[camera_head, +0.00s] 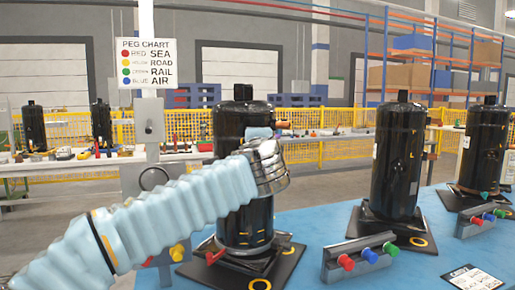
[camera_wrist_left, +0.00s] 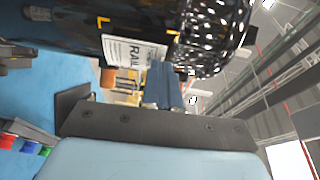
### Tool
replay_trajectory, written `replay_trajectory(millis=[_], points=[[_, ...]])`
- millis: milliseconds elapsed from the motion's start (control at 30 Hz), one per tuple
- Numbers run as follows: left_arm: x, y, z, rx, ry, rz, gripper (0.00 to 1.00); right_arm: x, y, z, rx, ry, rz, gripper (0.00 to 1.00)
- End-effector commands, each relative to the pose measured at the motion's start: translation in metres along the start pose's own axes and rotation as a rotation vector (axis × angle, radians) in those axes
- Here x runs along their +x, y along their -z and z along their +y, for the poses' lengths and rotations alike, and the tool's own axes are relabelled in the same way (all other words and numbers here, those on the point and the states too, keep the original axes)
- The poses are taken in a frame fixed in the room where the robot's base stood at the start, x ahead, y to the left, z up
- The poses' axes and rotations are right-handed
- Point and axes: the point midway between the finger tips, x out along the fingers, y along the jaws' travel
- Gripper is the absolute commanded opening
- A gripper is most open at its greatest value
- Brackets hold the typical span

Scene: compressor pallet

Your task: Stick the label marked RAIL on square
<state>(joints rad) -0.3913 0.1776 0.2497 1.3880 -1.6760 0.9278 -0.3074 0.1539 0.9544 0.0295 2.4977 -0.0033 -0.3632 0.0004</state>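My left arm crosses the head view from the left. Its gripper (camera_head: 259,133) is at the upper front of the nearest black compressor (camera_head: 232,121). In the left wrist view the fingers (camera_wrist_left: 164,84) are close together, at the edge of a white label (camera_wrist_left: 120,51) reading RAIL. The label lies over or against the dark compressor (camera_wrist_left: 60,30), close to yellow-orange corner marks (camera_wrist_left: 103,22). Its edges look roughly in line with the marks. I cannot tell whether it touches the surface. In the head view the label is hidden. My right gripper is not in view.
A peg chart (camera_head: 147,62) pairs green with RAIL. More compressors (camera_head: 399,160) stand to the right on the blue table (camera_head: 320,225). A peg block (camera_head: 357,257) holds red and blue pegs, with a green one beside them. A white card (camera_head: 472,278) lies at front right.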

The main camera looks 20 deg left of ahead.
Motion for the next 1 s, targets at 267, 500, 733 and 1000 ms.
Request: replay_trajectory(millis=[267, 500, 733, 1000], points=[[0.0, 0.0001, 0.0005, 0.0, 0.0, 0.0, 0.0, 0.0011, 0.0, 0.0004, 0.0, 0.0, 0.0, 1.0], [0.0001, 0.0, 0.0, 0.001, 0.0, 0.0, 0.0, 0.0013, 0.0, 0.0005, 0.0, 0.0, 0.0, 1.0], [0.0014, -0.0004, -0.0002, 0.0, 0.0, 0.0, 0.0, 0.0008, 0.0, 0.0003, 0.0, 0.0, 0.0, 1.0], [0.0053, -0.0014, -0.0004, 0.001, 0.0, 0.0, 0.0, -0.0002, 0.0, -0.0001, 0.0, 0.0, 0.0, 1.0]])
